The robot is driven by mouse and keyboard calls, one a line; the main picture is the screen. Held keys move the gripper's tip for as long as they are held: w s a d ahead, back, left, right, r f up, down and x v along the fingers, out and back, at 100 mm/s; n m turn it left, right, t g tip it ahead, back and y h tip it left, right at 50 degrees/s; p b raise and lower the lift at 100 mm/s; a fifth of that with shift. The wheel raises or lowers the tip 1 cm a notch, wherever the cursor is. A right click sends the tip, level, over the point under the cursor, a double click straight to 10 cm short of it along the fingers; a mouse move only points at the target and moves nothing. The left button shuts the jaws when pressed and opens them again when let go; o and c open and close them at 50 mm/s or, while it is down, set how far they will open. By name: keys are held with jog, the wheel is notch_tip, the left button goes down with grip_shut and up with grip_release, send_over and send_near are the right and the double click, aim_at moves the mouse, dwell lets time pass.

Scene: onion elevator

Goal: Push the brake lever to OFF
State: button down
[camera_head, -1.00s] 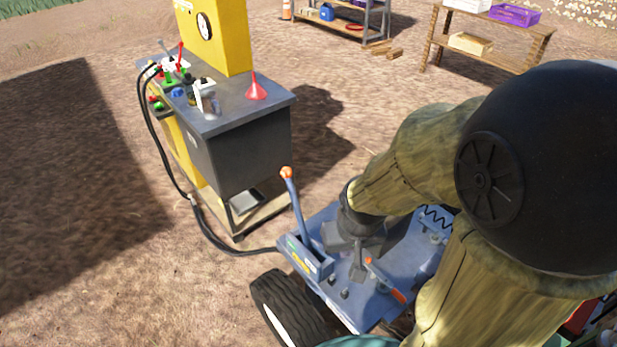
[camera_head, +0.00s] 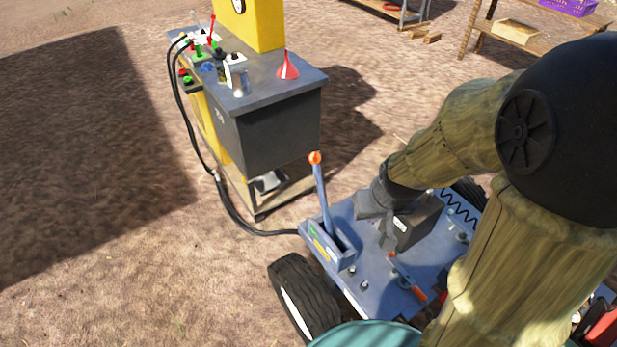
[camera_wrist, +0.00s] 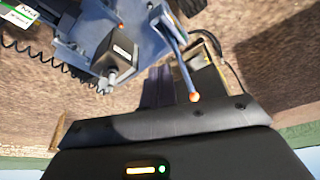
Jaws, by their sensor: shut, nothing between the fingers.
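A blue lever with an orange knob (camera_head: 319,190) stands nearly upright from a slotted blue bracket at the left edge of a blue machine deck. I take it as the brake lever; its ON/OFF marks are too small to read. The bracket (camera_head: 320,246) bears small green and yellow labels. My gripper (camera_head: 387,242) is shut and empty over the deck, to the right of the lever and apart from it. In the wrist view the lever's orange knob (camera_wrist: 194,97) shows right beside my gripper's dark fingers (camera_wrist: 159,75).
A second orange-handled lever (camera_head: 408,278) lies low on the deck. A black coiled cord (camera_head: 460,209) is at the deck's right. A black hose (camera_head: 240,222) runs to the deck. A tyre (camera_head: 303,298) is in front.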

jog(key=w+a+f+n+t+h+b, duration=0.15)
jog(key=w+a+f+n+t, duration=0.3)
jog(key=w, duration=0.65)
jog(key=w+a+f+n+t+y+b, duration=0.1)
jog(key=w+a+f+n+b, duration=0.15)
jog(key=w+a+f, duration=0.65)
jog(key=w+a+f+n+t+h+b, duration=0.3)
jog(key=w+a+f+n+t+h, duration=0.1)
jog(key=a+f+n+t+h, duration=0.1)
notch_tip(320, 180, down, 2)
jog(key=a+n+h, duration=0.1)
jog(key=a+n, duration=0.2)
jog(key=shift+w+f, duration=0.2)
jog(key=shift+w, duration=0.15)
jog(key=shift+w+d, duration=0.1)
jog(key=w+d+p, duration=0.2)
jog(key=w+d, duration=0.4)
jog(key=shift+w+d+f, duration=0.2)
jog(key=shift+d+f, duration=0.15)
